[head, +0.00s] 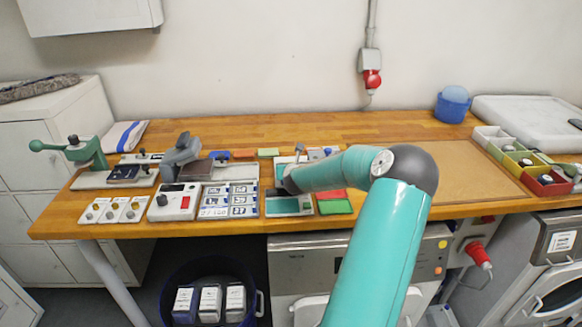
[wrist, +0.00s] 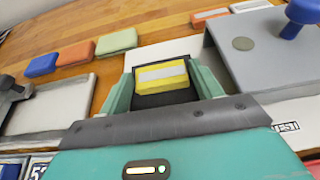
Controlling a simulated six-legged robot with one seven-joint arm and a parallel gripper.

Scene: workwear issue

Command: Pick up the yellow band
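The yellow band (wrist: 162,76) is a small yellow block-like piece with a pale grey stripe across it. In the wrist view it lies between the two teal fingers of my gripper (wrist: 161,72), with a dark surface around and below it. The fingers stand apart, one on each side, close to its ends. I cannot tell whether they touch it. In the head view my gripper (head: 284,188) is low over the middle of the bench, and the yellow band is not distinguishable there.
Blue (wrist: 41,65), orange (wrist: 76,54) and green (wrist: 117,41) bands lie on the wooden bench (head: 350,125) behind. A grey device with a blue knob (wrist: 303,12) stands close on the right. In the head view, a white card rack (head: 229,200) is left of my gripper and colored bins (head: 517,162) are far right.

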